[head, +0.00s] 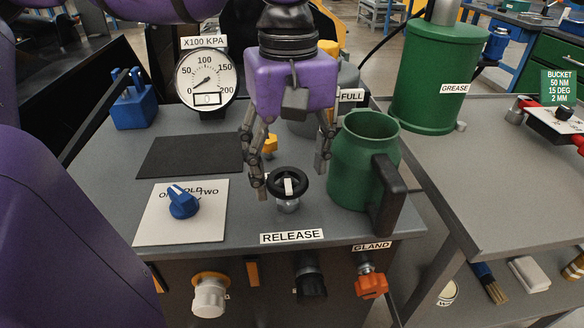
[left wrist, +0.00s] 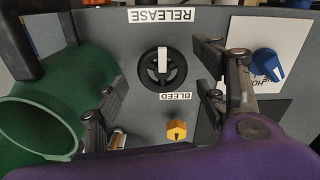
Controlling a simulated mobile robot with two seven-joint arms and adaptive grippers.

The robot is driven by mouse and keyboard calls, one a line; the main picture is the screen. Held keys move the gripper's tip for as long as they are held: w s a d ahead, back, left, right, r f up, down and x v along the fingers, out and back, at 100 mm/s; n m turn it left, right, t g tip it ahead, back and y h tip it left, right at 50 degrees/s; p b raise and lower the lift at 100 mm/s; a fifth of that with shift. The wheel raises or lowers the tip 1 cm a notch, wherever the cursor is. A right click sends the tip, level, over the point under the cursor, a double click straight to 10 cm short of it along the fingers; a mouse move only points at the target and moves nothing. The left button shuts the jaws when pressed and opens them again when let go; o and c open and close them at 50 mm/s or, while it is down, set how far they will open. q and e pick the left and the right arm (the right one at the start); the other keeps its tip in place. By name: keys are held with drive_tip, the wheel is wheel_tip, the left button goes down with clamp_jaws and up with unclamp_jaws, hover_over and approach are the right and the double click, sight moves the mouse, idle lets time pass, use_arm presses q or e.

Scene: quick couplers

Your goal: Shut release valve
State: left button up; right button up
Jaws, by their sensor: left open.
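The release valve's black round handwheel (head: 288,184) with a white bar across it stands on a short metal stem behind the RELEASE label (head: 291,237). In the left wrist view the handwheel (left wrist: 162,66) lies above and between my fingers. My left gripper (head: 290,178) points down over the bench with its fingers spread wide on either side of the wheel, open and empty. From the head view I cannot tell how far the fingertips are from the rim. My right gripper is not in view.
A green jug (head: 363,160) stands close right of my left gripper. A yellow bleed knob (left wrist: 176,130) sits behind the wheel. A blue selector knob (head: 182,202) is on a white plate to the left. A pressure gauge (head: 207,81) stands at the back.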

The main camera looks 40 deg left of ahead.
use_arm(q)
drive_tip(key=shift+f, duration=0.65)
drive_tip(key=c, duration=1.1)
